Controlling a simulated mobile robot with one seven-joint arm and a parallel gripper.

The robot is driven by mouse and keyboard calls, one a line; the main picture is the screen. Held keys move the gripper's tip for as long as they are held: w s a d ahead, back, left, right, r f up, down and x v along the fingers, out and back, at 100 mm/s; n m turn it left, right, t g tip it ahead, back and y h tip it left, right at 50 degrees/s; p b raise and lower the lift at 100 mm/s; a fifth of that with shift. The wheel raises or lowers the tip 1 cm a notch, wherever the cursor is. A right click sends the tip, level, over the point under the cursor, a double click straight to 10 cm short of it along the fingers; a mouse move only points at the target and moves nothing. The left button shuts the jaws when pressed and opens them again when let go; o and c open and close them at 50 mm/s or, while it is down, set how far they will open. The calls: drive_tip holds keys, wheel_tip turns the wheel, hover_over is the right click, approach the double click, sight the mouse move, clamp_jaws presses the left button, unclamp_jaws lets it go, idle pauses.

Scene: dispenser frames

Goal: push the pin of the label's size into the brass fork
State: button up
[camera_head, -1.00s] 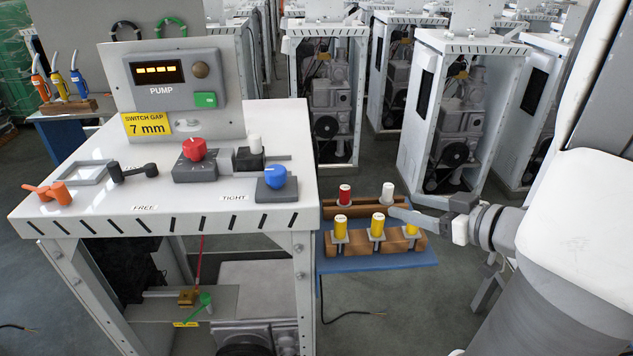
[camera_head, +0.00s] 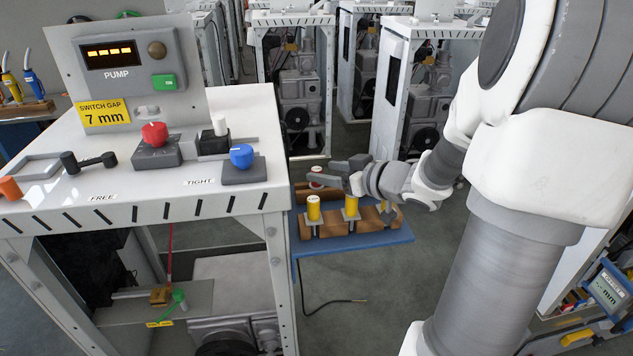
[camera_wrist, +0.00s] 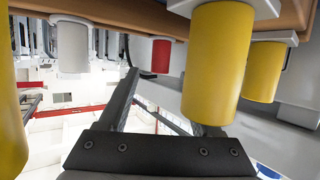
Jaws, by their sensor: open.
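The yellow label (camera_head: 104,115) reads "SWITCH GAP 7 mm". A brass fork (camera_head: 160,296) sits on the shelf low inside the white bench, with a red rod above it. Yellow pins (camera_head: 313,208) and (camera_head: 351,206) stand upright in a wooden rack (camera_head: 332,229); print on their caps is too small to read. My gripper (camera_head: 335,172) is open and empty at the rack, above and behind the front row. In the wrist view, a yellow pin (camera_wrist: 218,60) overlaps one finger; red (camera_wrist: 161,56) and white (camera_wrist: 73,48) pins also show.
The rack stands on a blue shelf (camera_head: 350,246) right of the bench (camera_head: 130,215). A red knob (camera_head: 154,134), a blue knob (camera_head: 241,155) and a black lever (camera_head: 88,161) are on the bench top.

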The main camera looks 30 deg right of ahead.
drive_tip(key=shift+x, duration=1.15)
clamp_jaws()
